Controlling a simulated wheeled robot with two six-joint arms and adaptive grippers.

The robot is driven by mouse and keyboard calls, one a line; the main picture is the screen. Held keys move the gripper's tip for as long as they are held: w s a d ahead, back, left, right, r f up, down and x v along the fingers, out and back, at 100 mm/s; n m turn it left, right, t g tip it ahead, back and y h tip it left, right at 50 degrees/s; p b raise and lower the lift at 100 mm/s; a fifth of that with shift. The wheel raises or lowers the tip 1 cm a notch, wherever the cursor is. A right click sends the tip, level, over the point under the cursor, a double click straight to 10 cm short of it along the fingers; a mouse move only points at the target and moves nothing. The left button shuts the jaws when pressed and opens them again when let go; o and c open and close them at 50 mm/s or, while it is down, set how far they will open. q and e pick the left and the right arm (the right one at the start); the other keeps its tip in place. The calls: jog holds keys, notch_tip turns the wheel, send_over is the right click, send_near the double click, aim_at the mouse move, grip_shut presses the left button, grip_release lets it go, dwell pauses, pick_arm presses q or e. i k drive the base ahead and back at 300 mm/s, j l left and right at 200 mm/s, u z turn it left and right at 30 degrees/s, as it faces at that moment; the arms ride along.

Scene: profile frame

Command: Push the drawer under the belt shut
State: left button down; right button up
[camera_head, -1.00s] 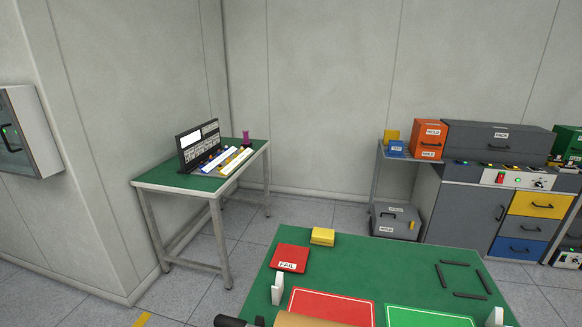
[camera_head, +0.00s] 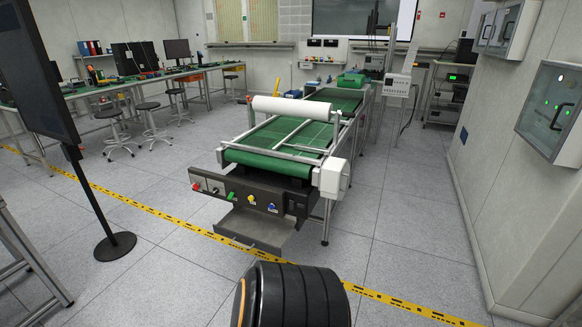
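The belt (camera_head: 265,168) is a green conveyor on a metal frame, ahead of me near the middle of the head view. The drawer (camera_head: 252,231) under its near end is pulled out toward me and looks grey and open-topped. Above it is a dark panel (camera_head: 240,196) with coloured knobs and buttons. Neither of my grippers shows in the head view.
A yellow and black floor line (camera_head: 170,218) runs between me and the belt. A dark screen on a round-based stand (camera_head: 115,246) stands at left. Wall cabinets (camera_head: 553,113) hang at right. Workbenches and stools (camera_head: 152,126) are at back left. Floor right of the belt is clear.

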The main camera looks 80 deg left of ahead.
aim_at(267, 234)
jog(key=u, duration=3.15)
